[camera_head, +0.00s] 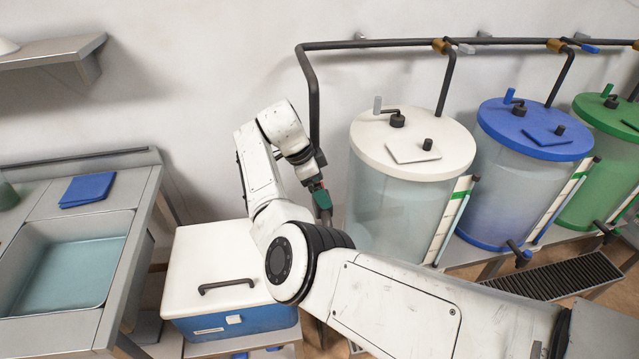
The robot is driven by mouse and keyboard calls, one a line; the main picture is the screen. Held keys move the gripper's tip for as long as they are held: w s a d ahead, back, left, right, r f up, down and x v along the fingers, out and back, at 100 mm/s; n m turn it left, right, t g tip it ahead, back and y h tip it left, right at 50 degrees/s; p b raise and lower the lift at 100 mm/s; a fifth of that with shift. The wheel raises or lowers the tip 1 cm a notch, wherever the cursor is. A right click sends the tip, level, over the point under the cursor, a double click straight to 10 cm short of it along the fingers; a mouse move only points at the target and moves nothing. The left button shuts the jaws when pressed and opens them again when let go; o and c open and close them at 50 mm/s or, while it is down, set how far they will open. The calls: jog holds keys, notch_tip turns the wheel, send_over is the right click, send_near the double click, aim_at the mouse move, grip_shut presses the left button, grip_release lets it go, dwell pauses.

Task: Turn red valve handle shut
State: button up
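I cannot make out a red valve handle in this view. My arm reaches from the lower right and bends up, then down at the dark vertical pipe (313,95) left of the white-lidded tank. My gripper (326,216) points down there, in front of the wall. It is small and partly dark, so I cannot tell whether its fingers are open or shut, or whether they touch anything. My arm and gripper hide the lower part of the pipe.
The white-lidded tank (385,205), blue-lidded tank (500,190) and green-lidded tank (600,165) stand at right. Brass valves (441,46) sit on the overhead pipe. A white-and-blue cooler (215,265) is left of my arm, beside a sink (125,240). A drain grate (560,277) lies lower right.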

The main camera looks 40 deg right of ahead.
jog(key=shift+s+f, duration=0.1)
jog(key=shift+f, duration=0.15)
jog(key=c, duration=1.1)
